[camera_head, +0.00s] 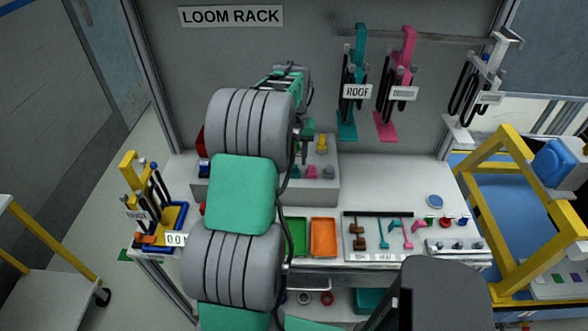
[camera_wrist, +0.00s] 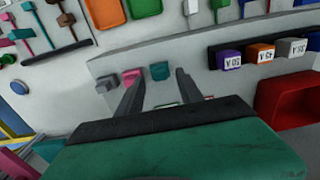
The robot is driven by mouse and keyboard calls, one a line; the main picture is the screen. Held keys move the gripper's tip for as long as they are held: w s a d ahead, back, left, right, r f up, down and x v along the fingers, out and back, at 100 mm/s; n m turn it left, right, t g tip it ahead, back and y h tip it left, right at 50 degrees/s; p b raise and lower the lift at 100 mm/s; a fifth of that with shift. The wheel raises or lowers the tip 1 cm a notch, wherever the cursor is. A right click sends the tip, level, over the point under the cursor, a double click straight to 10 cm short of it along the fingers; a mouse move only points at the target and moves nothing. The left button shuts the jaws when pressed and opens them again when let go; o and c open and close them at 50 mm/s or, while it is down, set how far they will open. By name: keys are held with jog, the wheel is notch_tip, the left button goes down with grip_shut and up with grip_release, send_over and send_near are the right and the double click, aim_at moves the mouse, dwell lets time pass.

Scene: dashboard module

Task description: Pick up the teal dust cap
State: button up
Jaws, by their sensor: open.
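The teal dust cap (camera_wrist: 159,71) sits on the face of a light grey block in the wrist view. It also shows small in the head view (camera_head: 297,172), at the left of a short row. My gripper (camera_wrist: 157,77) is open, and in the picture its two dark fingers flank the teal cap; I see no contact. A pink cap (camera_wrist: 131,77) is right by the tip of the left finger, and a grey cap (camera_wrist: 108,83) is further left. In the head view my arm covers part of the block and the bench.
Purple, orange and grey labelled blocks (camera_wrist: 260,53) and a red bin (camera_wrist: 290,98) are to the right in the wrist view. Green (camera_head: 296,236) and orange (camera_head: 324,237) trays and a tool board (camera_head: 378,255) lie on the bench. Hanging tools (camera_head: 385,90) are on the rack behind.

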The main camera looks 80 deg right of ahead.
aim_at(294, 166)
jog(key=f, duration=0.1)
jog(key=f+p, duration=0.1)
jog(key=f, duration=0.3)
jog(key=shift+d+p, duration=0.25)
jog(key=shift+p, duration=0.1)
jog(key=shift+c, duration=0.4)
grip_shut()
